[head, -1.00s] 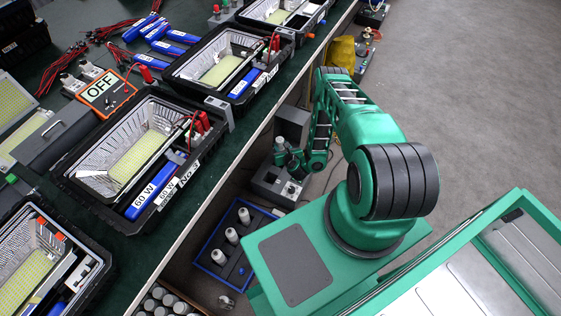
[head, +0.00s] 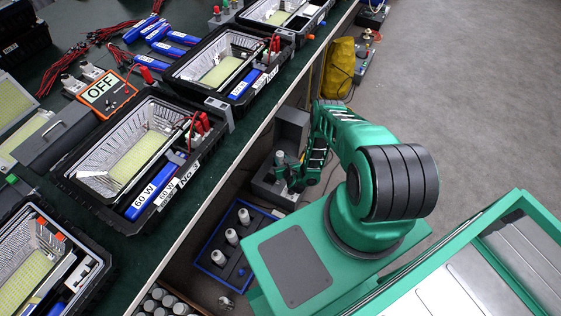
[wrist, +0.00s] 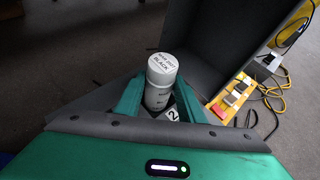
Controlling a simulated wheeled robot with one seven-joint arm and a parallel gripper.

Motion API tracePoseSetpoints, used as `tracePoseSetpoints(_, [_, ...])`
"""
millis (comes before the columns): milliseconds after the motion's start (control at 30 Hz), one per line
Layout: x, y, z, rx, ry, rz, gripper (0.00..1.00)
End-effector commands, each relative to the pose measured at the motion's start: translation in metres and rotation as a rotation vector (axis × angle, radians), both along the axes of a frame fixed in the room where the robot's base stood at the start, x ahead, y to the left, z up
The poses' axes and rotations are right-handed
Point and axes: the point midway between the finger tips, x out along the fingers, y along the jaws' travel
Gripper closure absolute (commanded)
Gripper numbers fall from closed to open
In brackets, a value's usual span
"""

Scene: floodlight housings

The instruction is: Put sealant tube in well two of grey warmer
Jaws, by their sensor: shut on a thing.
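The sealant tube is white with a round cap lettered BLACK. It stands upright between my fingers in the wrist view (wrist: 163,72) and shows small in the head view (head: 279,158). My gripper (wrist: 160,98) is shut on it. The grey warmer (head: 268,188) is on the low level beside the bench, directly under my gripper. A label with a 2 (wrist: 172,114) shows right beside the tube's lower part. The tube's bottom end is hidden, so I cannot tell how deep it is in well two.
A blue-rimmed tray (head: 212,262) with several white tubes stands nearer, left of my base. A tall grey panel (wrist: 205,40) rises behind the warmer. A yellow strip with switches (wrist: 232,98) and yellow cables lie to its right. The bench edge (head: 215,160) runs along the left.

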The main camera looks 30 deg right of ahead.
Motion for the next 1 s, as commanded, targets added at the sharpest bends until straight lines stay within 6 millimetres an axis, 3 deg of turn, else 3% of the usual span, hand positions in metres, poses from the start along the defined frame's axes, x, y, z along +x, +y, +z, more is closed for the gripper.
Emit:
tracePoseSetpoints(100, [0.001, 0.000, 0.000, 0.000, -0.001, 0.001, 1.00])
tracePoseSetpoints(133, [0.000, 0.000, 0.000, 0.001, 0.000, 0.000, 0.58])
tracePoseSetpoints(200, [0.000, 0.000, 0.000, 0.001, 0.000, 0.000, 0.46])
tracePoseSetpoints(600, [-0.004, 0.001, 0.002, 0.000, 0.000, 0.001, 0.46])
tracePoseSetpoints(1000, [-0.063, 0.014, 0.036, 0.000, 0.003, 0.003, 0.46])
